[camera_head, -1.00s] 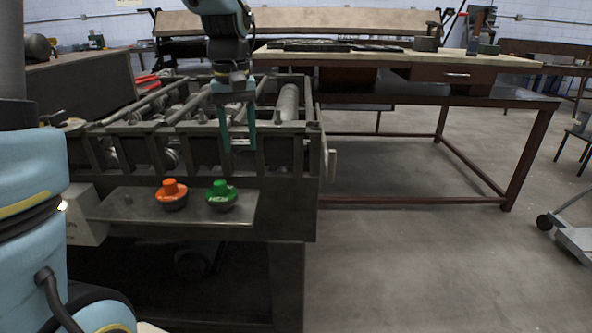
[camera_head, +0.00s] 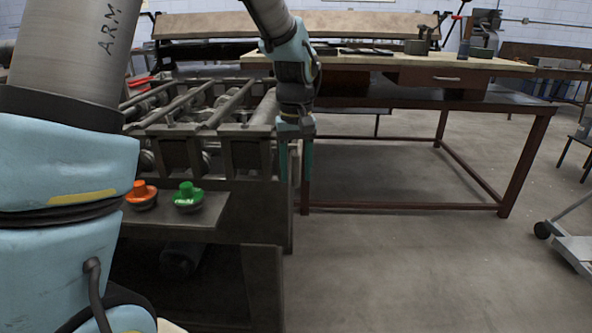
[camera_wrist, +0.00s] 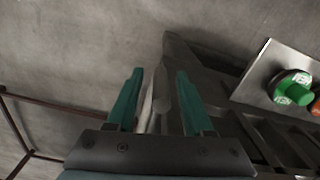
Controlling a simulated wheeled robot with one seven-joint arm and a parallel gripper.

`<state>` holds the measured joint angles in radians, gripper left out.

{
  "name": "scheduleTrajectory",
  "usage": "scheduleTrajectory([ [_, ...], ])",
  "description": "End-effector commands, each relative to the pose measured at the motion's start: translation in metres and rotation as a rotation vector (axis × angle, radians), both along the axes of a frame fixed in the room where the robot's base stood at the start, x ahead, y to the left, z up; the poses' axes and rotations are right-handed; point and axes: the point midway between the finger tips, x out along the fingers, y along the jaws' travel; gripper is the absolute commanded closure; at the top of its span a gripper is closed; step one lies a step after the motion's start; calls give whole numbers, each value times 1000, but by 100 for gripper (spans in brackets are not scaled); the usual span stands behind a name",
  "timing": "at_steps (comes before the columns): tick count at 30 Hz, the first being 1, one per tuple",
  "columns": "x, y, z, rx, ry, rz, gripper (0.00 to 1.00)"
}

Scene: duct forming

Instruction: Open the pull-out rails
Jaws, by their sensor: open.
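The duct-forming machine (camera_head: 255,205) stands at the left in the head view, with long metal rails (camera_head: 232,103) and rollers across its top. My gripper (camera_head: 296,172) points down at the machine's right end, fingers open. In the wrist view, my gripper (camera_wrist: 160,78) has its two green fingers apart. A pale, narrow handle-like part (camera_wrist: 148,104) and a darker bar of the machine (camera_wrist: 166,100) show between them. I cannot tell whether the fingers touch either. In the head view, my gripper hides the handle-like part.
An orange button (camera_head: 141,195) and a green button (camera_head: 188,196) sit on a shelf (camera_head: 215,212) at the machine's front. A long workbench (camera_head: 440,100) on a red-brown frame stands behind to the right. A wheeled stand (camera_head: 575,245) is at the far right. The floor between is clear.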

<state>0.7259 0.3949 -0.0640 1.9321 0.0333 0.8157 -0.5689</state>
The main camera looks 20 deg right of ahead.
Motion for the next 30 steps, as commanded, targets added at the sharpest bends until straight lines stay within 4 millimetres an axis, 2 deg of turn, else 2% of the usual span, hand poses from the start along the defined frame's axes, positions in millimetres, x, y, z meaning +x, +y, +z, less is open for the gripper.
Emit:
scheduleTrajectory([
  [10, 0, 0, -4, 0, 0, 0, 48],
  [24, 0, 0, -4, 0, 0, -1, 100],
  [30, 0, 0, -4, 0, 0, 0, 100],
])
